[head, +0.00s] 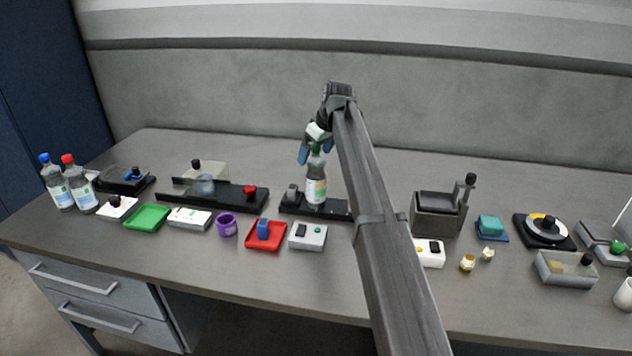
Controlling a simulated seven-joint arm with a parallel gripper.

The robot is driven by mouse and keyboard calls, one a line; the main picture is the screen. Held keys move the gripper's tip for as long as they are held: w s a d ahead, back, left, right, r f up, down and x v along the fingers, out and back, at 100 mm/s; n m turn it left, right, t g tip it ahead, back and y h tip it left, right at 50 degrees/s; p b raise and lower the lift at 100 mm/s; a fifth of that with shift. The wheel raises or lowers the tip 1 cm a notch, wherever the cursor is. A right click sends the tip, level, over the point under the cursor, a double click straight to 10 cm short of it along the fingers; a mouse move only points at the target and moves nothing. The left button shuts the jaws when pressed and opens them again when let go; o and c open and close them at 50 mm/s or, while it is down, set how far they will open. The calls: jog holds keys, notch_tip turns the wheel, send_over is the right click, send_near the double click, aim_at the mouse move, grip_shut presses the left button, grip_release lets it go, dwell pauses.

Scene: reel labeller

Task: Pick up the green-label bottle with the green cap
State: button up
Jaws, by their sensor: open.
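The green-cap bottle (316,182) stands upright on a black base (333,208) near the middle of the table, in the head view. It is clear, with a whitish label that shows some green. My gripper (309,150) is open, just above and around the height of the green cap. One blue finger shows on the left of the cap. The other finger is hard to make out. The picture does not show whether the fingers touch the bottle. My arm runs in front, to the right of the bottle.
A blue-cap bottle (57,183) and a red-cap bottle (78,185) stand at the far left. A red tray (281,238), a purple cup (227,224) and a grey button box (308,236) sit in front. A dark grey holder (437,213) stands to the right. The table behind the bottle is clear.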

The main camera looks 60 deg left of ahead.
jog(key=shift+x, duration=1.2)
jog(key=shift+r, duration=0.1)
grip_shut()
